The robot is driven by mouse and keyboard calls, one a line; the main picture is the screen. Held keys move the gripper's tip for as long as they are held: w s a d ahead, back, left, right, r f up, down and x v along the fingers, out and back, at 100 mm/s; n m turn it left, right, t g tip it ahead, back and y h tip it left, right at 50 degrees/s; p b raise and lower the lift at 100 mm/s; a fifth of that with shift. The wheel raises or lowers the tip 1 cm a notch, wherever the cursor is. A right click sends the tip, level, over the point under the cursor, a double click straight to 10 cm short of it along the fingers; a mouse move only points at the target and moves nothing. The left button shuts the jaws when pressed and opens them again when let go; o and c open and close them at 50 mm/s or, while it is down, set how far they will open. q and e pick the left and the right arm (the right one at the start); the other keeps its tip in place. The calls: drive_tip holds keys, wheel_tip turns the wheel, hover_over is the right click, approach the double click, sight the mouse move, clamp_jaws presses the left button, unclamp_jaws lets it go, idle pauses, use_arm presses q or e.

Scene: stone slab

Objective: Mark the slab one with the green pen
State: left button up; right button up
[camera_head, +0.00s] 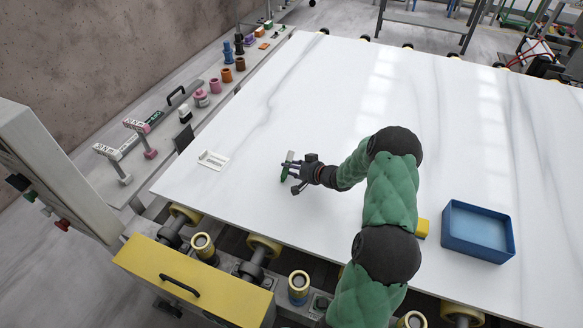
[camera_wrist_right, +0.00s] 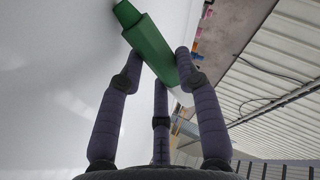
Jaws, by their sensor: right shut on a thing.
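The white veined stone slab (camera_head: 290,110) lies flat across the middle of the head view. My right gripper (camera_head: 289,172) is shut on the green pen (camera_head: 285,173), above or at the slab's near left part. In the right wrist view, the green pen (camera_wrist_right: 150,48) sits slanted between the fingers of my right gripper (camera_wrist_right: 162,70). The pen's thick green end points to the upper left and its whitish end to the lower right. I cannot tell whether the pen touches the slab. My left gripper is not in view.
A white label or small tray (camera_head: 213,160) lies on the slab's left part. A side ledge holds cups, bottles and tools (camera_head: 201,97). The slab's far middle is clear.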

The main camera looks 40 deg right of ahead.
drive_tip(key=shift+w+d+p, duration=0.3)
drive_tip(key=shift+d+p, duration=0.25)
drive_tip(key=shift+p, duration=0.2)
drive_tip(key=shift+w+d+p, duration=0.25)
drive_tip(key=shift+d+p, duration=0.25)
drive_tip(key=shift+p, duration=0.2)
idle(1.9)
drive_tip(key=shift+r, duration=0.1)
wheel_tip(320, 180, up, 7)
drive_tip(key=p, duration=0.7)
idle(0.5)
